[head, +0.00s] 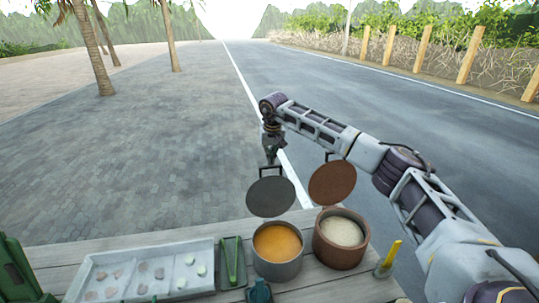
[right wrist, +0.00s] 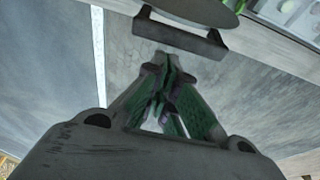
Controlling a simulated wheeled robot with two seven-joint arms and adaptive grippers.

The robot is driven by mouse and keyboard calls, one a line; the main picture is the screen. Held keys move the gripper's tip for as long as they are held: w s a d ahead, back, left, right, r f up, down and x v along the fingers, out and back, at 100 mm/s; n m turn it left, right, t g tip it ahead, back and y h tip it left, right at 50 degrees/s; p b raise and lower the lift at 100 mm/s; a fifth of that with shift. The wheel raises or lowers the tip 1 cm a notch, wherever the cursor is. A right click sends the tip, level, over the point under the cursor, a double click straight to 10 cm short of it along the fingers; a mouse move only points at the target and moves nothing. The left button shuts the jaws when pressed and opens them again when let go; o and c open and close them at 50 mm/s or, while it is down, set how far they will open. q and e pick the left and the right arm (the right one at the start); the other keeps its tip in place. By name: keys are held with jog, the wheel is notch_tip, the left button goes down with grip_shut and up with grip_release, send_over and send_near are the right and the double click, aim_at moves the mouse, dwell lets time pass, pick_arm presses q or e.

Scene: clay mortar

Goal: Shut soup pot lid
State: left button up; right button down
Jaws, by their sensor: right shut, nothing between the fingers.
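The grey soup pot (head: 277,262) stands on the table with orange soup in it. Its dark grey lid (head: 270,197) stands open, tilted up behind the pot, with a handle on its far side. My right gripper (head: 271,157) is shut and empty, just behind and above that handle. In the right wrist view the shut fingers (right wrist: 167,75) point at the lid's handle (right wrist: 180,36), very close to it; I cannot tell whether they touch. The lid's edge (right wrist: 200,10) shows beyond the handle. My left gripper is not in view.
A brown pot (head: 341,248) with pale contents stands to the right, its brown lid (head: 332,183) also open. A pale tray (head: 140,275) with small pieces, green tongs (head: 232,260) and a yellow-handled tool (head: 389,258) are on the table. The road behind is clear.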

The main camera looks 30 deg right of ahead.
jog(key=shift+s+r, duration=0.1)
jog(key=shift+s, duration=0.2)
jog(key=shift+s+a, duration=0.1)
dwell(0.4)
